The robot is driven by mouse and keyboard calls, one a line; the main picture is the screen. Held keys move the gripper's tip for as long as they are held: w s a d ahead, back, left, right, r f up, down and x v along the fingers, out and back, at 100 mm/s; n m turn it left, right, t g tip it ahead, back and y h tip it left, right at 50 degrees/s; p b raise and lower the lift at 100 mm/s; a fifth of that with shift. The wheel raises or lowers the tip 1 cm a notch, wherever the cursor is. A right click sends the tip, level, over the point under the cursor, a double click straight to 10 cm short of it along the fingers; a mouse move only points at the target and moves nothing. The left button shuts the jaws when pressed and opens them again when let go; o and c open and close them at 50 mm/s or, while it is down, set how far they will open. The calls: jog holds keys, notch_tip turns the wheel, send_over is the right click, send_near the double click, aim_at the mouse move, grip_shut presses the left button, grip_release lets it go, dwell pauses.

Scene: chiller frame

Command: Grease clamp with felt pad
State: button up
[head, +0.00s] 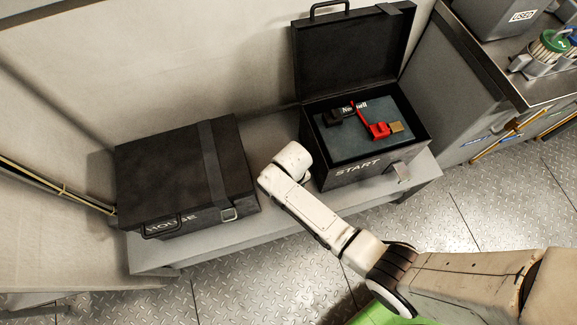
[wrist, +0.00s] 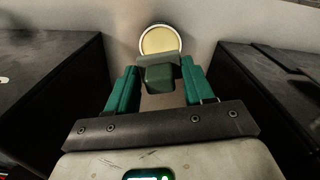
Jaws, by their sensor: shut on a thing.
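In the wrist view my gripper (wrist: 159,72) is shut on the dark green grip block of the felt pad (wrist: 160,40). The pad is a round, pale yellow disc with a lighter rim, facing the camera beyond the fingertips. In the head view my gripper and the pad are hidden behind the end of my arm. A red and black tool with a tan block, probably the clamp (head: 377,130), lies in the open case marked START (head: 357,173). The pad is not seen touching it.
The START case's lid (head: 354,55) stands raised against the wall. A closed black case (head: 180,175) with a strap sits left on the same grey bench (head: 270,225). A metal counter (head: 495,60) at right holds a green-lidded jar (head: 548,45). Dark cases flank my gripper in the wrist view.

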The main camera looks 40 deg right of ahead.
jog(key=shift+w+f, duration=0.25)
jog(key=shift+f, duration=0.1)
jog(key=shift+f+b, duration=0.2)
jog(key=shift+b, duration=0.2)
notch_tip(320, 180, down, 5)
jog(key=b, duration=0.5)
jog(key=shift+f, duration=0.1)
jog(key=shift+f+b, duration=0.35)
jog(key=shift+f, duration=0.25)
dwell(1.6)
jog(key=shift+r+p, duration=3.55)
jog(key=shift+p, duration=0.1)
